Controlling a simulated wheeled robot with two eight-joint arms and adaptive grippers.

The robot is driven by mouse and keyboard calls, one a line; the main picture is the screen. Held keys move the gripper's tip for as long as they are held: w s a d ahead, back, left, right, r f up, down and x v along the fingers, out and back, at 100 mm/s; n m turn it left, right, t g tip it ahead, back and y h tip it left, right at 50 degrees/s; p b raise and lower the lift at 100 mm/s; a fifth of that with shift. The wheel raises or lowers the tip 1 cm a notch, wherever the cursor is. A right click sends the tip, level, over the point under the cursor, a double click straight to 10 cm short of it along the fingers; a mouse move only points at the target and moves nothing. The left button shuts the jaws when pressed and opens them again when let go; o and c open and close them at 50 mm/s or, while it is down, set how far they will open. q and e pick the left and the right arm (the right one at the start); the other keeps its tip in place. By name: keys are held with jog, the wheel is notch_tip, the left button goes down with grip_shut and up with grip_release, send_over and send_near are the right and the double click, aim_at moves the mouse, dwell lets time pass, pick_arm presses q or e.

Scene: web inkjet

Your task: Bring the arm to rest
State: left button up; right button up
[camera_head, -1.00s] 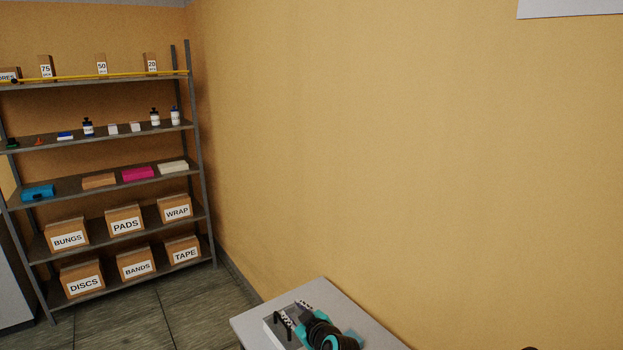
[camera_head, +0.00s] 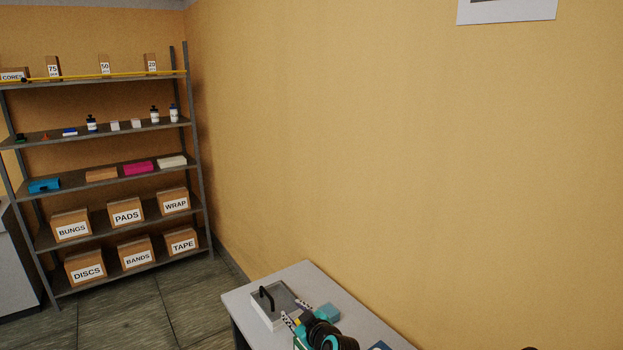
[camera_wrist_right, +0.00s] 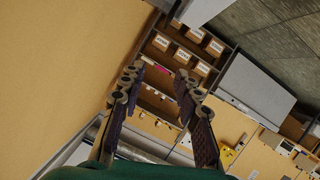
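My right gripper (camera_head: 294,311) is at the bottom of the head view, above or beside the grey table (camera_head: 240,298). I cannot tell its height there. In the right wrist view its two dark fingers (camera_wrist_right: 157,82) stand apart with nothing between them, so it is open and empty. My left gripper is in neither view.
A grey-white box with a black handle (camera_head: 257,306) sits on the table close to the right gripper. A wall rises behind the table. A shelf rack (camera_head: 204,190) with labelled boxes stands at the left, with open floor (camera_head: 165,308) in front.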

jog(key=s+d+m+g+h+b, duration=0.25)
jog(key=s+d+m+b, duration=0.2)
jog(key=s+d, duration=0.9)
jog(key=s+d+f+m+g+h+b, duration=0.1)
jog(key=s+d+f, duration=0.3)
jog(key=s, duration=0.6)
jog(key=s+d+f+m+g+h+b, duration=0.1)
jog(key=s+d+f+m+h+b, duration=0.2)
jog(key=s, duration=0.8)
jog(key=shift+d+f+m+b, duration=0.65)
jog(key=shift+d+b, duration=0.15)
jog(key=shift+d, duration=0.3)
jog(key=shift+g, duration=0.25)
